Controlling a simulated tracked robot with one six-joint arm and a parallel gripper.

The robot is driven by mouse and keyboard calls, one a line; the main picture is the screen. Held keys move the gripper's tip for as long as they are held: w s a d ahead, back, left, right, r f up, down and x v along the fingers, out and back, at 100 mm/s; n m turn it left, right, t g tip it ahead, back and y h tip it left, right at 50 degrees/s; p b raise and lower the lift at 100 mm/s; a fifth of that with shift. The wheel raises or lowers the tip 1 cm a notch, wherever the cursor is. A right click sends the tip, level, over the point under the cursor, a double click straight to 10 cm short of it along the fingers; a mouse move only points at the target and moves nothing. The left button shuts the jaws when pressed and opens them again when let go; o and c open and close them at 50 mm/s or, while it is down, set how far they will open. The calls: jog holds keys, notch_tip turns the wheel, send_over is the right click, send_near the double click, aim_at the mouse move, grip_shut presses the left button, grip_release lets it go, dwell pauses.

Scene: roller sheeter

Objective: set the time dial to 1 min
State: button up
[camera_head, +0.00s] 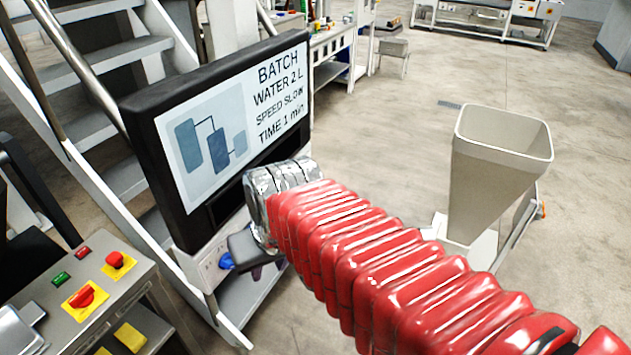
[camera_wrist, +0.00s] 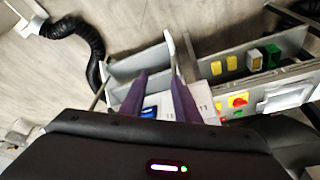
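A screen (camera_head: 240,110) on a black-framed panel reads BATCH, WATER 2 L, SPEED SLOW, TIME 1 min. Below it is a white control strip (camera_head: 208,266) with a blue dial (camera_head: 226,261). I cannot tell whether this is the time dial or read its setting. My gripper (camera_head: 258,262) is in front of the strip, just right of the blue dial, and my arm hides the strip farther right. In the wrist view my gripper's two dark fingers (camera_wrist: 158,88) are apart, with something blue (camera_wrist: 150,112) showing between them; contact is unclear.
A side console (camera_head: 90,290) with red and green buttons stands at the lower left. Metal stairs (camera_head: 95,85) rise behind the panel. A tall beige hopper (camera_head: 490,185) stands at the right. Open floor (camera_head: 400,120) lies beyond the panel.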

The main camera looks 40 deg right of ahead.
jog(key=s+d+f+m+y, duration=0.2)
jog(key=d+f+m+y, duration=0.5)
jog(key=d+f+m, duration=0.6)
jog(key=w+d+r+m+t, duration=0.2)
jog(key=d+r+m+t, duration=0.2)
jog(key=d, duration=0.5)
jog(key=w+d+r+m+t, duration=0.2)
jog(key=d+r+m+t, duration=0.3)
jog(key=d+m+t, duration=0.2)
jog(key=shift+w+d+m+t, duration=0.25)
jog(key=shift+d+m+t, duration=0.15)
jog(key=shift+d+t, duration=0.5)
jog(key=x, duration=1.3)
jog(key=shift+w+h, duration=0.3)
jog(key=shift+w, duration=0.1)
jog(key=shift+f, duration=0.15)
jog(key=shift+c, duration=0.2)
